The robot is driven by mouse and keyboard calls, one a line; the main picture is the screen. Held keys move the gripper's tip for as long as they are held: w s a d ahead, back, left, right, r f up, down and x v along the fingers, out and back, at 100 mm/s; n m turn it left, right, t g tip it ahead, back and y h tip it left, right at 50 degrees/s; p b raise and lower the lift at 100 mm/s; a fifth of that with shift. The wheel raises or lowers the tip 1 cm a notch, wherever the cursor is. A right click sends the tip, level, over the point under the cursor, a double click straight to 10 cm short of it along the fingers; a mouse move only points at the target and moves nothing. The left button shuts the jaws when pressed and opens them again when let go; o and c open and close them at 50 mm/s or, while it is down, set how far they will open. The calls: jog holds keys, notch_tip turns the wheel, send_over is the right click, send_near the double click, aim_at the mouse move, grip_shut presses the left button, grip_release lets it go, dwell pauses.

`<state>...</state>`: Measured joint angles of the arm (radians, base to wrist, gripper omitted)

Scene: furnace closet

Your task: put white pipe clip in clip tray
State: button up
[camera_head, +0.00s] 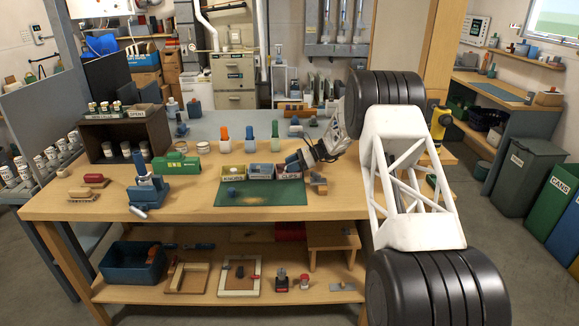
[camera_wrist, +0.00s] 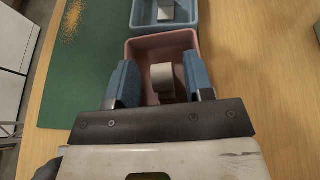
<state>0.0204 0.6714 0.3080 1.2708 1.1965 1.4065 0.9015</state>
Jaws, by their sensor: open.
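My gripper (camera_head: 297,161) is low over the right-hand end of a row of three small trays on the bench. In the wrist view its two blue fingers (camera_wrist: 160,62) are apart. The pink clip tray (camera_head: 291,177), with a label that seems to read CLIPS, is under the fingers; it also shows in the wrist view (camera_wrist: 138,47). A whitish, block-like pipe clip (camera_wrist: 163,78) is seen between the fingers, against the tray's inside. It looks free of both fingers. I cannot tell whether it rests on the tray floor. The fingers hide parts of the tray.
A blue tray (camera_wrist: 146,14) with a pale piece (camera_wrist: 165,11) stands beside the pink tray. A KNOBS tray (camera_head: 232,178) is at the row's left. A green mat (camera_head: 255,194) lies in front. Bottles with orange, blue and green tops (camera_head: 250,135) stand behind.

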jog(key=v, duration=1.1)
jog(key=shift+s+r, duration=0.1)
dwell(0.5)
jog(key=s+r+n+h, duration=0.25)
jog(key=s+r, duration=0.45)
jog(key=s, duration=0.4)
jog(key=s+r+n+h, duration=0.25)
jog(key=s+r, duration=0.45)
jog(key=s, duration=0.5)
jog(key=s+r+n+h, duration=0.25)
jog(key=s+r, duration=0.45)
jog(key=s, duration=0.4)
jog(key=s+d+f+n+t+h, duration=0.1)
jog(key=s+d+n+t+h, duration=0.1)
jog(key=s, duration=1.7)
jog(key=s+d+f+n+t+h, duration=0.1)
jog(key=s+n+h, duration=0.3)
jog(key=s, duration=1.6)
jog(key=d+f+n, duration=0.1)
jog(key=n, duration=0.2)
jog(key=shift+d+t, duration=0.25)
jog(key=shift+t, duration=0.15)
